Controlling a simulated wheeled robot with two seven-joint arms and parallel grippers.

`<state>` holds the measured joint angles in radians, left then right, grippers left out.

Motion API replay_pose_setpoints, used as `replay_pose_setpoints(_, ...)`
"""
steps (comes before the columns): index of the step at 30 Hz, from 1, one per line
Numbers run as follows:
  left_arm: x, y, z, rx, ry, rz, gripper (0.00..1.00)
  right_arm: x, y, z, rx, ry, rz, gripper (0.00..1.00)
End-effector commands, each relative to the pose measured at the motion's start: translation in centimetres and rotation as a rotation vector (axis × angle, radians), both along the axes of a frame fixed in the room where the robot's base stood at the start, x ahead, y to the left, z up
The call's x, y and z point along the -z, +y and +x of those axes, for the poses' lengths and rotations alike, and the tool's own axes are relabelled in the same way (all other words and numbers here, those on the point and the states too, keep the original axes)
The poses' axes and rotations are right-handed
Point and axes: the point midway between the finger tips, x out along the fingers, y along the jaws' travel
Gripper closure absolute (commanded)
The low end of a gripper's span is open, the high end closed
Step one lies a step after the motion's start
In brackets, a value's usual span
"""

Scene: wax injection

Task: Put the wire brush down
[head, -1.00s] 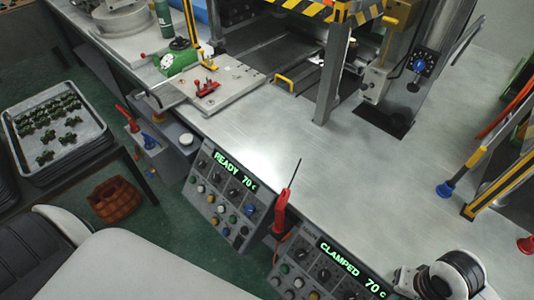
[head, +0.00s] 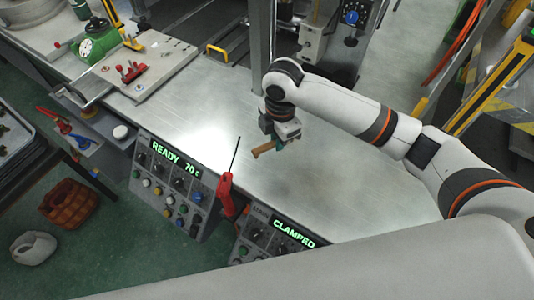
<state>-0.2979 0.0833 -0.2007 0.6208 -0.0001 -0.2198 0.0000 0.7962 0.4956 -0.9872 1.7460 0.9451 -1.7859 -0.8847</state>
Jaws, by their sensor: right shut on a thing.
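The wire brush (head: 264,151) shows as a short brown handle, jutting left and slightly down from my right gripper (head: 284,141). My right gripper points down and is shut on the brush over the bare grey bench top (head: 330,170). The jaws hide part of the brush, and its bristles cannot be made out. I cannot tell whether the brush touches the bench. My left gripper is not in view.
A red-handled tool with a thin dark rod (head: 227,190) stands at the bench's front edge, beside the control panels (head: 170,180). A clamp plate (head: 150,68) lies at the upper left, and a steel post (head: 262,45) stands behind. Bench around the gripper is clear.

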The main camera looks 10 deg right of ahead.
Motion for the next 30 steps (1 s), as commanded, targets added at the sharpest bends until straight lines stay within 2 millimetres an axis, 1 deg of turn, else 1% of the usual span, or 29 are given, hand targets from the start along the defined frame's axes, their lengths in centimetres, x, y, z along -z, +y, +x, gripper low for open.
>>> replay_pose_setpoints(1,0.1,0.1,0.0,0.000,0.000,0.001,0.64,-0.8,0.4,1.0,-0.109,-0.007,-0.004,1.00)
replay_pose_setpoints(4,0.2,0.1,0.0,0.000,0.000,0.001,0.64,-1.8,0.9,2.1,-0.293,-0.011,-0.009,1.00)
replay_pose_setpoints(7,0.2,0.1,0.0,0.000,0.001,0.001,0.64,-2.5,1.3,2.8,-0.414,-0.014,-0.013,1.00)
replay_pose_setpoints(10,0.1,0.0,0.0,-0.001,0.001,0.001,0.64,-2.4,1.4,3.1,-0.475,-0.011,-0.015,1.00)
replay_pose_setpoints(13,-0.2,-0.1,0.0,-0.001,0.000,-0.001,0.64,-1.0,1.4,3.1,-0.493,-0.009,-0.015,1.00)
replay_pose_setpoints(18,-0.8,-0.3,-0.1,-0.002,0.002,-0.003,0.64,2.1,1.4,3.1,-0.492,-0.010,-0.016,1.00)
replay_pose_setpoints(26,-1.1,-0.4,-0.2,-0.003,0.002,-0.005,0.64,4.4,1.4,3.1,-0.493,-0.012,-0.015,1.00)
replay_pose_setpoints(30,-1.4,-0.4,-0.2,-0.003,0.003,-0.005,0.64,6.4,1.4,3.1,-0.491,-0.011,-0.015,1.00)
